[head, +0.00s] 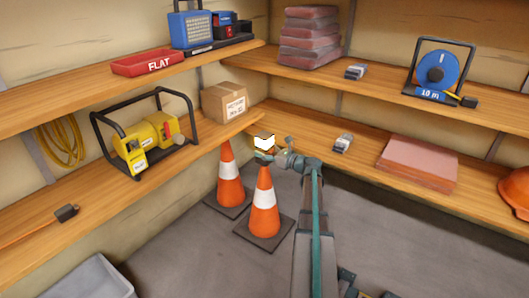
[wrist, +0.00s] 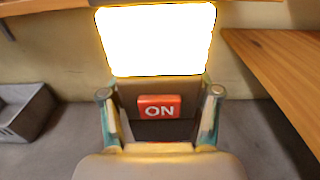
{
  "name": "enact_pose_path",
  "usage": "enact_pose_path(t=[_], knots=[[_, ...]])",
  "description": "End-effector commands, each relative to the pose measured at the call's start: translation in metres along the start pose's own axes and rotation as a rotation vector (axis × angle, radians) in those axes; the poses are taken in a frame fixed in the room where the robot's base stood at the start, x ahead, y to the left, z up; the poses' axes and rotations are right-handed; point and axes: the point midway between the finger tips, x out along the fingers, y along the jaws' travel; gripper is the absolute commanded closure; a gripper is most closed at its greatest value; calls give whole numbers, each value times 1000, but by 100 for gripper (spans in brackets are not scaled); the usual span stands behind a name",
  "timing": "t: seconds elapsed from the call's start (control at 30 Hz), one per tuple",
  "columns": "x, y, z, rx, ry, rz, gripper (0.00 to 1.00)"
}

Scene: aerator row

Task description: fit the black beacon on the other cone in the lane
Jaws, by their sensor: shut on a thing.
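The black beacon (wrist: 185,110) has a dark body, a red "ON" label and a brightly lit white lamp. My gripper (wrist: 160,92) is shut on its body, one finger on each side. In the head view the lit beacon (head: 264,142) and my gripper (head: 268,158) appear right at the tip of the front orange cone (head: 264,205). Whether the beacon touches that cone cannot be told. A second orange cone (head: 230,180) stands behind and to the left, its tip bare. Both cones have a white band and dark square base.
Wooden shelves line both walls; the lower left shelf (head: 110,190) and lower right shelf (head: 365,160) come close to the cones and my arm. A cardboard box (head: 224,102) sits near the corner. A grey bin (head: 85,278) stands front left. Floor (head: 195,262) left of the cones is clear.

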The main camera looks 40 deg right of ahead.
Motion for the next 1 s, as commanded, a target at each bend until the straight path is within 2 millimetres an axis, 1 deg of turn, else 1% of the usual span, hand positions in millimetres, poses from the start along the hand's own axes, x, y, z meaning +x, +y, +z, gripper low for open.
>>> enact_pose_path(t=[0.03,0.47,0.8,1.0], knots=[[0,0,-5,0,-2,0,100],[0,0,-31,0,-2,0,100],[0,0,-41,1,-3,0,100],[0,0,-42,0,-3,0,100]])
